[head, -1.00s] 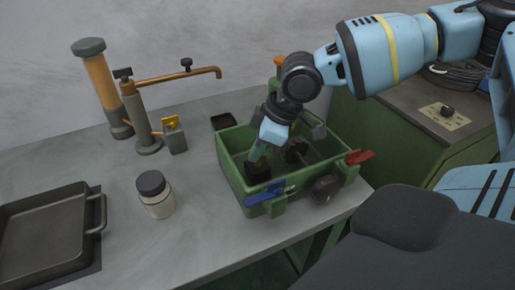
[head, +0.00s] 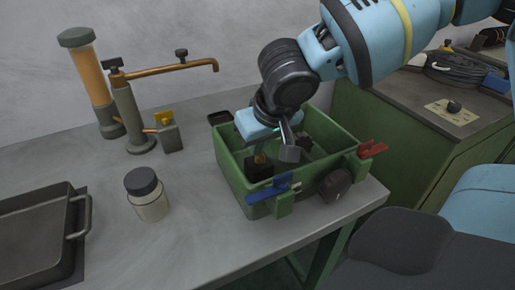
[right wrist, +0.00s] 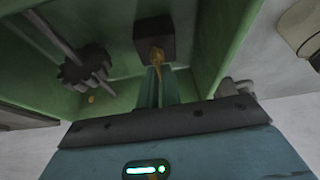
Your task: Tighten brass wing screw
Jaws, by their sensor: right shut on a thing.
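The brass wing screw (right wrist: 157,57) sits in a dark block (right wrist: 170,35) inside the green box in the right wrist view. In the head view a small bit of brass (head: 260,158) shows at the top of the dark block (head: 257,170). My right gripper (right wrist: 158,75) reaches down into the box with its narrow teal fingers at the screw, shut on it. In the head view my right gripper (head: 262,146) is seen from above, its wrist covering part of the box. My left gripper is not in view.
A lidded jar (head: 148,200), a copper-spouted stand (head: 130,115) and a black tray (head: 75,235) stand left. The bench between is clear.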

